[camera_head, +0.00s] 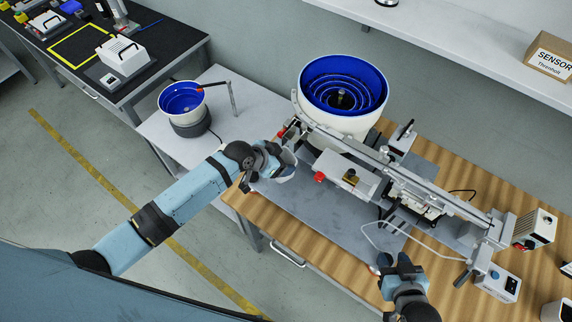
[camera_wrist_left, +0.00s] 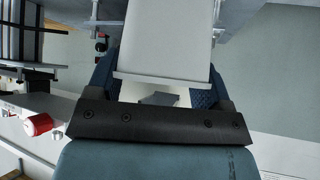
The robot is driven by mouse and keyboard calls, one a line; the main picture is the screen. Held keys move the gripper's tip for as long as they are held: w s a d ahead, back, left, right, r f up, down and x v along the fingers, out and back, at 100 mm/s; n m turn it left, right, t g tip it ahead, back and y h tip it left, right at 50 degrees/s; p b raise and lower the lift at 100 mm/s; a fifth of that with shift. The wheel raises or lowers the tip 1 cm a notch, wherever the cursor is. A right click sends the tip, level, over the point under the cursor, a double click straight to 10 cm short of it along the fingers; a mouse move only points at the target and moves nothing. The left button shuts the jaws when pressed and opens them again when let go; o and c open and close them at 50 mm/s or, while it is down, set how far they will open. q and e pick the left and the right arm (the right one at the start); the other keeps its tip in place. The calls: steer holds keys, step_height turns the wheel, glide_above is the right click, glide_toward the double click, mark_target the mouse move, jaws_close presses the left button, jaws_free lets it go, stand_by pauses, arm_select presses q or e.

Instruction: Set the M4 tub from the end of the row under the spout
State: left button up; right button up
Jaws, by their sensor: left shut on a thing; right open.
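My left gripper (camera_head: 276,152) is shut on a pale grey-white tub (camera_head: 287,166), held near the left end of the gantry machine, beside the large blue-lined bowl feeder (camera_head: 342,92). In the left wrist view the tub (camera_wrist_left: 165,38) fills the space between the fingers; its label is not readable. The gripper covers part of the tub in the head view. I cannot make out a spout clearly. My right gripper (camera_head: 394,268) is open and empty near the front edge of the wooden table.
The gantry rail (camera_head: 400,172) runs across the wooden table (camera_head: 300,238). A red knob (camera_head: 319,177) sits near the held tub. A smaller blue-lined bowl (camera_head: 182,99) stands on a side table at left. A control box (camera_head: 498,284) and another container (camera_head: 556,311) are at right.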

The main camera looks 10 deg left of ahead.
arm_select(q)
steer(key=shift+w+d+f, duration=0.1)
steer(key=shift+w+d, duration=0.55)
steer(key=shift+w, duration=0.05)
step_height(320, 180, down, 4)
steer(key=b, duration=0.4)
steer(key=shift+r, duration=0.3)
arm_select(e)
steer(key=f, duration=0.4)
steer(key=shift+w+a, duration=0.1)
steer(key=shift+a, duration=0.25)
arm_select(q)
steer(key=o, duration=1)
arm_select(e)
steer(key=shift+f, duration=0.1)
